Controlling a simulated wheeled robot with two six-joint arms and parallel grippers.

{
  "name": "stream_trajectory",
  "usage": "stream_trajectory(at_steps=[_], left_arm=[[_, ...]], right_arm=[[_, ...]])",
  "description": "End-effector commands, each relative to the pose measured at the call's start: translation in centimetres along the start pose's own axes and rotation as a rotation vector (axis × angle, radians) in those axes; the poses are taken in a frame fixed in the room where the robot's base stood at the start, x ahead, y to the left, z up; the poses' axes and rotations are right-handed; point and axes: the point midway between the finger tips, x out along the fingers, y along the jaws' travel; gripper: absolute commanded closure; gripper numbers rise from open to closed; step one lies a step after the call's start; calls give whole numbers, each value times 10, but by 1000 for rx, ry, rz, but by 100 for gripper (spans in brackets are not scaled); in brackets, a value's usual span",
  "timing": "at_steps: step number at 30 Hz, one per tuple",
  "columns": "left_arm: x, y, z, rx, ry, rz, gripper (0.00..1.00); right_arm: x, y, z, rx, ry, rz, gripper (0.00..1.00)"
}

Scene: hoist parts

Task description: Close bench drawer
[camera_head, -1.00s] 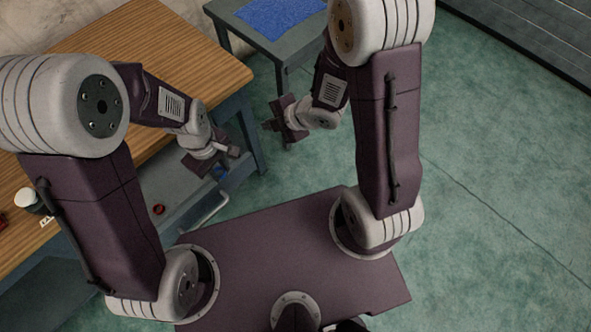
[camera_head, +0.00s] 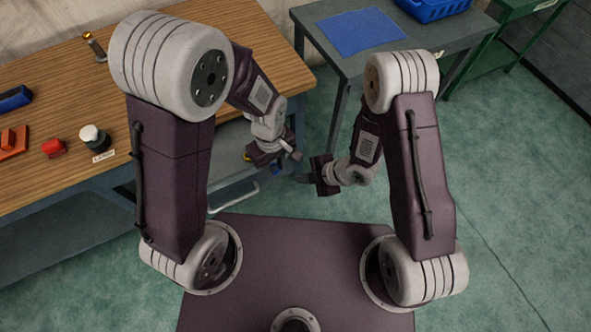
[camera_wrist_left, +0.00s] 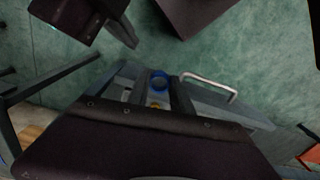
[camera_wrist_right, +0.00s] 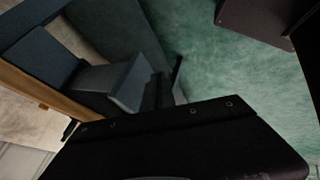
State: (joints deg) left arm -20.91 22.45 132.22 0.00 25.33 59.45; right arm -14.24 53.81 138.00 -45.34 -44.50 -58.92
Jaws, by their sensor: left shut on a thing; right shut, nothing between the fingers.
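The bench drawer (camera_head: 226,150) stands out from under the wooden-topped bench (camera_head: 60,150), with its inside showing. Its pale bar handle (camera_head: 236,196) faces my base and also shows in the left wrist view (camera_wrist_left: 212,84). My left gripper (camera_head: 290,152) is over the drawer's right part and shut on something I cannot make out. In the left wrist view, a blue ring (camera_wrist_left: 158,80) and a small yellow thing (camera_wrist_left: 154,105) show between or just beyond its fingers. My right gripper (camera_head: 304,179) is shut and empty, right of the drawer, apart from the handle.
On the bench are a red part (camera_head: 53,148), a dark, white-topped part (camera_head: 94,138), an orange part (camera_head: 12,142) and a blue block (camera_head: 15,98). A grey table with a blue mat (camera_head: 360,31) and blue crate (camera_head: 432,8) stands behind. Green floor (camera_head: 510,190) is free at right.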

Motion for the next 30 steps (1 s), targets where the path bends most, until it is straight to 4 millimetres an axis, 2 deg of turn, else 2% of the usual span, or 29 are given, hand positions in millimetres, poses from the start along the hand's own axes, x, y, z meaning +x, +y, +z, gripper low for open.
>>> stream_trajectory(at_steps=[2,4,9,25,30], left_arm=[[2,0,0,0,0,0,100],[-5,0,0,0,0,0,100],[-9,0,0,0,0,0,100],[-10,0,0,0,0,0,100],[-14,0,0,0,0,0,100]], right_arm=[[17,-2,0,-1,2,-3,100],[19,14,-2,-4,1,4,100],[30,31,-1,-2,0,1,100],[34,38,0,0,0,1,100],[40,51,-1,-3,0,3,100]])
